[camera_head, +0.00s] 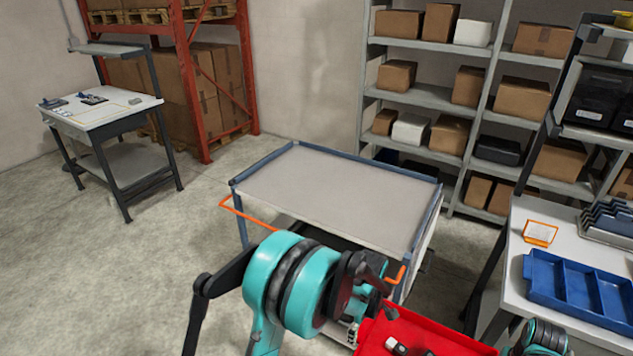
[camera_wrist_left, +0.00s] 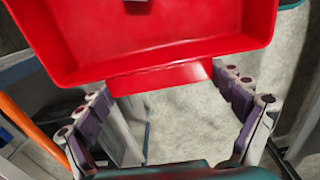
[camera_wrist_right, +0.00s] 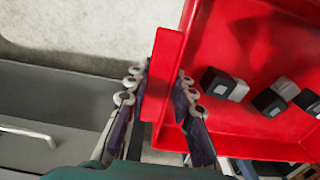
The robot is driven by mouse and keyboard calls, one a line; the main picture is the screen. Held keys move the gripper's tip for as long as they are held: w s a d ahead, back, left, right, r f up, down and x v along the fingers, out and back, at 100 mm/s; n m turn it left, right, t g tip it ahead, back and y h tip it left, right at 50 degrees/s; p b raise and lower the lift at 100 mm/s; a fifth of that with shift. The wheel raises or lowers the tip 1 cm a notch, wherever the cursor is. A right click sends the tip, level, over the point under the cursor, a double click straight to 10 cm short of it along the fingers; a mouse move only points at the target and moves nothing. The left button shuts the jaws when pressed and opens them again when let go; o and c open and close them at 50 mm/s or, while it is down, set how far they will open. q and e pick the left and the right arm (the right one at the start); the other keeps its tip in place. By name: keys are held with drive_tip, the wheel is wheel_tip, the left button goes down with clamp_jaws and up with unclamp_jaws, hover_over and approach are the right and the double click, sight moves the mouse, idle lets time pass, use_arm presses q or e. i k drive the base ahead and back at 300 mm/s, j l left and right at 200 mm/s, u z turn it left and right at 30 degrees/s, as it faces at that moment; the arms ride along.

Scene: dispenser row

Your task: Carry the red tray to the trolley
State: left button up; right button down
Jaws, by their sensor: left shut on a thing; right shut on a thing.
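The red tray (camera_head: 445,338) is at the bottom of the head view, partly cut off, with small black-and-white items (camera_head: 397,346) in it. My left gripper (camera_head: 370,318) is at its left end; in the left wrist view its fingers stand either side of the tray's lip (camera_wrist_left: 160,78). In the right wrist view my right gripper (camera_wrist_right: 160,88) is shut on the tray's other lip, and several black-and-white blocks (camera_wrist_right: 225,84) lie inside. The trolley (camera_head: 330,190) has a bare grey top with blue rims and orange handles. It stands beyond the tray, partly hidden by my left arm.
A white workbench (camera_head: 520,260) with a blue divided tray (camera_head: 575,290) stands at the right, close to my right arm. Shelves of boxes (camera_head: 440,95) stand behind the trolley. Another table (camera_head: 100,110) is far left. The floor left of the trolley is clear.

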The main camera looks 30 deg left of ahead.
sight(335, 190)
drive_tip(key=j, duration=1.9)
